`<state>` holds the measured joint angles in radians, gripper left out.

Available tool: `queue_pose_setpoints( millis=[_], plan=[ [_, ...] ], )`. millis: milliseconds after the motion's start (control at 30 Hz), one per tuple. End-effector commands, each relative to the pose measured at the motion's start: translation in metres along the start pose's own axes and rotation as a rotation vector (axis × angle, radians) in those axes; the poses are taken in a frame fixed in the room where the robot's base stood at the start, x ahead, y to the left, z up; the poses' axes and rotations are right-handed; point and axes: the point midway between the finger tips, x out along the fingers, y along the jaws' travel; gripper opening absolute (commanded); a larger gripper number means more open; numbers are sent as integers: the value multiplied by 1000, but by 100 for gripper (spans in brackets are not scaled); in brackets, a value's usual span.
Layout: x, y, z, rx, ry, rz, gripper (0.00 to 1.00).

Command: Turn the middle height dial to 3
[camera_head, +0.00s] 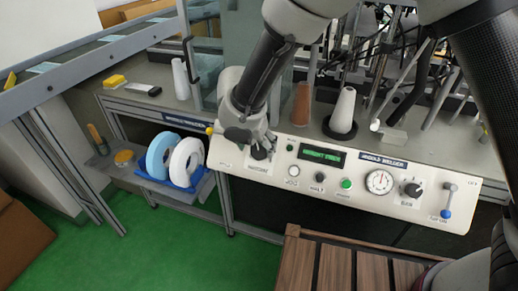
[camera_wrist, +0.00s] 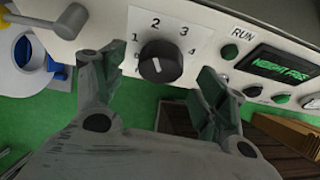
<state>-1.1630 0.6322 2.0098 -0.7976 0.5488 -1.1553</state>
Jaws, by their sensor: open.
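The height dial is a black round knob (camera_wrist: 160,62) on a white plate with numbers around it, centred in the wrist view; 1, 2, 3 and 4 are readable. A small light mark shows on the knob's upper part, but I cannot tell exactly which number it points to. In the head view the dial (camera_head: 260,151) sits at the panel's left end, partly covered by my gripper. My gripper (camera_wrist: 158,66) is open, with one finger on each side of the knob and gaps visible between fingers and knob. The gripper also shows in the head view (camera_head: 249,137).
The white control panel (camera_head: 330,180) carries a green-lettered display (camera_head: 322,155), buttons, a gauge (camera_head: 379,181), another black knob (camera_head: 412,189) and a blue-tipped lever (camera_head: 447,202). A yellow-tipped lever (camera_head: 210,130) is left of the dial. Blue and white rolls (camera_head: 187,160) stand lower left.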

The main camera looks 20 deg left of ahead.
Motion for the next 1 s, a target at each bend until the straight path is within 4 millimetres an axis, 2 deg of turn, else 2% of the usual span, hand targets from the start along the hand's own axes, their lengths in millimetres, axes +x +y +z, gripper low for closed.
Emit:
queue_pose_setpoints(
  millis=[100,200,533,700,800,1000],
  plan=[
    [19,-1,0,1,1,-3,72],
    [27,-1,0,2,0,-2,72],
    [32,0,0,2,1,0,72],
    [32,0,0,2,0,0,41],
    [32,0,0,2,0,0,27],
    [31,-1,0,9,1,3,27]
  ],
)
